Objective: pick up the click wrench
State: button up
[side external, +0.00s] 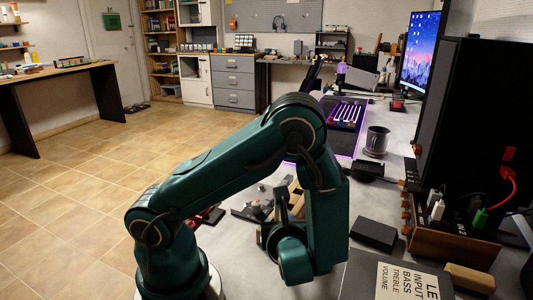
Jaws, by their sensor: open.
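My gripper (282,212) is partly in view in front of my wrist, low over the grey desk, and largely hidden by my own arm links. It is open, and I see nothing held in it. Several small dark and wooden items lie on the desk just behind and beside it, partly covered by my arm. I cannot make out the click wrench among them; it may be hidden or too small to tell.
A dark mug (376,141) stands behind my arm, near a lit keyboard (346,113). A black box (374,234) lies right of my wrist. A wooden-sided unit with red and green plugs (452,243) and a large black speaker (478,110) bound the right side.

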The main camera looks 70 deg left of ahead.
jog(key=shift+a+f, duration=0.1)
jog(key=shift+a, duration=0.1)
jog(key=shift+c, duration=0.4)
grip_shut()
dwell(1.0)
